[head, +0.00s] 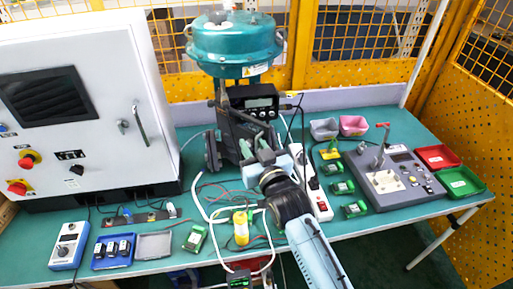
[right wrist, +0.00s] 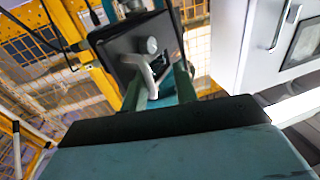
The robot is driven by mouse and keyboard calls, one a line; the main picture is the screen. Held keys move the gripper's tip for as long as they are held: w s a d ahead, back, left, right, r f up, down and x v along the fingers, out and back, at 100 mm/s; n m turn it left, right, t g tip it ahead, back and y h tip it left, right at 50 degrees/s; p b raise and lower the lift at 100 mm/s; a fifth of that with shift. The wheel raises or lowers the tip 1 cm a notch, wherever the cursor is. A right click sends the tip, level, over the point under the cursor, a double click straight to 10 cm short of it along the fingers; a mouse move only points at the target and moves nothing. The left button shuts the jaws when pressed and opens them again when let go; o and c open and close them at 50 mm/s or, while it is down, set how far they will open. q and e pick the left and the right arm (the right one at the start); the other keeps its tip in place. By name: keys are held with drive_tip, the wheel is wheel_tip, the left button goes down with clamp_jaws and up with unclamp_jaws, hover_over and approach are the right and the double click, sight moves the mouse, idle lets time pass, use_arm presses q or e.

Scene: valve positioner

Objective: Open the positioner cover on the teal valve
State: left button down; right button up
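The teal valve (head: 235,45) stands at the back middle of the bench, with its round actuator on top. The black positioner (head: 255,98) with a small display is mounted below it. My right gripper (head: 258,148) is in front of the positioner's lower part and hides some of it. In the right wrist view, a dark box face (right wrist: 125,45) with a grey round knob (right wrist: 152,45) and a pale curved handle (right wrist: 150,76) lies ahead. My right fingers (right wrist: 158,85) are spread, with the handle between them; contact is unclear. My left gripper is out of view.
A white control cabinet (head: 75,100) stands at left. A grey control box (head: 390,180) with a lever, red and green trays (head: 437,156) and a white power strip (head: 312,185) lie at right. Loose cables and a yellow bottle (head: 241,228) are on the bench front.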

drive_tip(key=shift+d+f, duration=0.25)
drive_tip(key=shift+d, duration=0.25)
drive_tip(key=shift+s, duration=0.1)
drive_tip(key=b+v, duration=0.1)
drive_tip(key=v, duration=1.2)
drive_tip(key=shift+s+r, duration=0.1)
